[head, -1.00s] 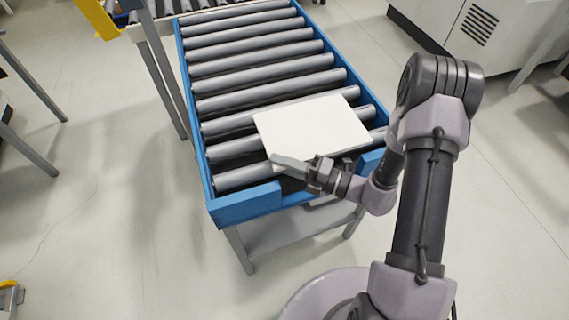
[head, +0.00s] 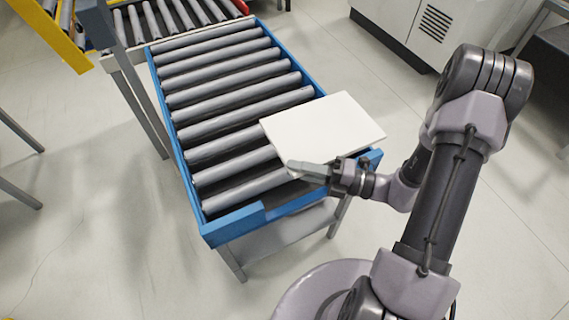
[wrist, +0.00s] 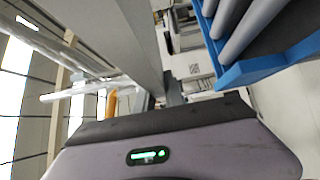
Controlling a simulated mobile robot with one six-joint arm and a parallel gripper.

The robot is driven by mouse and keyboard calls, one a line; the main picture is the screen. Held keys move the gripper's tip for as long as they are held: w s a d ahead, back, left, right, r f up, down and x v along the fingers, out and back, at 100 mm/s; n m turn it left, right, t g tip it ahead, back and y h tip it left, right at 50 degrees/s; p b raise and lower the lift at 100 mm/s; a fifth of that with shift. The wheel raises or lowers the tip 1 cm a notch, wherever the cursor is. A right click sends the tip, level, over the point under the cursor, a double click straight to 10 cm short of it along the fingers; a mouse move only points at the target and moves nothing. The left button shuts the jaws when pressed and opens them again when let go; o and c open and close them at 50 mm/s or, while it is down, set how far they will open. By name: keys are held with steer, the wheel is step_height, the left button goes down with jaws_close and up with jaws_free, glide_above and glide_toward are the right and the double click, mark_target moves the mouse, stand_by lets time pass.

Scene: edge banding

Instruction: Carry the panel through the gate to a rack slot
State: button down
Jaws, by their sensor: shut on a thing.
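The white flat panel (head: 322,129) is in the head view, above the near right end of the roller conveyor. My gripper (head: 312,171) is shut on its near edge. The panel overhangs the conveyor's right side rail and looks about level. In the wrist view the purple-grey gripper body (wrist: 170,148) fills the bottom, with a lit green indicator. A grey beam-like shape runs above it, and I cannot tell what it is. I cannot make out the gate or the rack slots in either view.
The blue-framed roller conveyor (head: 232,219) stands on grey legs at the centre. A second roller line with a yellow post (head: 50,38) is at the top left. A pale cabinet (head: 425,25) stands at the top right. Open floor lies left and right of the conveyor.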

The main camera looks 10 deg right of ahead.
steer(key=shift+s+d+r+p, duration=0.2)
steer(key=shift+d+r+p, duration=0.05)
steer(key=shift+d+r, duration=0.2)
steer(key=shift+s+d+r+p, duration=0.2)
steer(key=shift+d+r, duration=0.2)
steer(key=shift+f, duration=0.1)
